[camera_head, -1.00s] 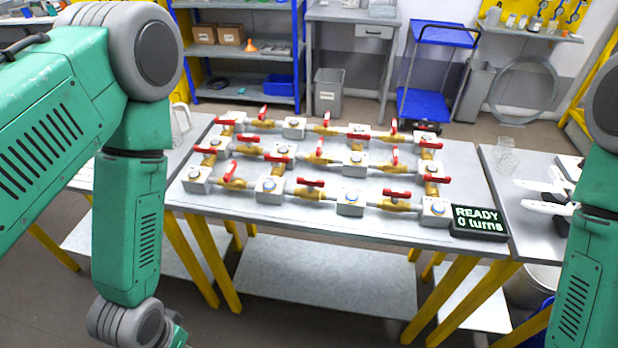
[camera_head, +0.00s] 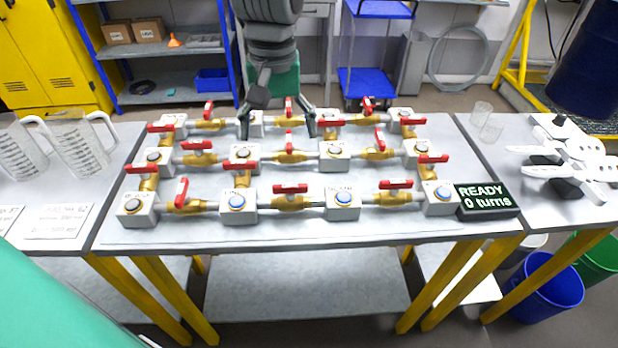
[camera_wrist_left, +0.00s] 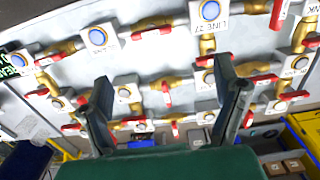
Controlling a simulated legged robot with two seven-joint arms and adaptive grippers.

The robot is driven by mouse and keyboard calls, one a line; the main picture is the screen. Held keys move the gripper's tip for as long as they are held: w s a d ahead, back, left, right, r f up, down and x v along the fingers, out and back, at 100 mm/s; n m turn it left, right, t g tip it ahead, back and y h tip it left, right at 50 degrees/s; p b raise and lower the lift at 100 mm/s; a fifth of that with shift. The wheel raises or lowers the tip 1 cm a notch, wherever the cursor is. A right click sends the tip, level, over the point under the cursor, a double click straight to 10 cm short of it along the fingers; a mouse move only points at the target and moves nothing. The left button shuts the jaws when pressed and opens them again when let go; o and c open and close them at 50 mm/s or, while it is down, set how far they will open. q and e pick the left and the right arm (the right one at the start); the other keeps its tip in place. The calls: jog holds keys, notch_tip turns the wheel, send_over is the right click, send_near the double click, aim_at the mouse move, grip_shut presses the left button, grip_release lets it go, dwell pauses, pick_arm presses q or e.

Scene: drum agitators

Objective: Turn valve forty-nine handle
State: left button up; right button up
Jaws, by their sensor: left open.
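A grid of brass valves with red handles and grey junction boxes stands on a grey table (camera_head: 300,232). I cannot read which valve is forty-nine. My left gripper (camera_head: 278,124) reaches over the back row from behind, open, its two dark fingers apart on either side of a back-middle valve (camera_head: 289,112) with an upright red handle. Whether the fingers touch it is not clear. In the left wrist view the open fingers (camera_wrist_left: 163,80) frame a brass valve with a red handle (camera_wrist_left: 167,92); a box labelled LINE 27 (camera_wrist_left: 208,10) is near the top. My right gripper is not in view.
A black display (camera_head: 487,200) reading READY, 0 turns, sits at the table's right front. Measuring jugs (camera_head: 78,142) stand on the left table; white objects (camera_head: 570,160) and clear beakers (camera_head: 491,127) are on the right one. Blue shelving (camera_head: 165,45) stands behind.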

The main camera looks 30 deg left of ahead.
pick_arm(q)
jog(key=d, duration=0.2)
send_over(291, 184)
jog(key=d, duration=0.2)
notch_tip(291, 184, down, 5)
jog(key=a+f, duration=0.1)
jog(key=f, duration=0.1)
jog(key=a+f, duration=0.1)
jog(key=f, duration=0.2)
jog(key=a+f, duration=0.1)
jog(key=f, duration=0.1)
jog(key=shift+a+f, duration=0.25)
jog(key=shift+a, duration=0.05)
jog(key=shift+s+f, duration=0.1)
jog(key=shift+f, duration=0.15)
jog(key=shift+d, duration=0.4)
jog(key=shift+d+r, duration=0.15)
jog(key=shift+d, duration=0.85)
jog(key=shift+c, duration=0.4)
jog(key=c, duration=0.7)
jog(key=shift+s+a, duration=0.1)
jog(key=shift+a, duration=0.2)
jog(key=c, duration=0.4)
jog(key=shift+a, duration=0.6)
jog(key=shift+d, duration=0.35)
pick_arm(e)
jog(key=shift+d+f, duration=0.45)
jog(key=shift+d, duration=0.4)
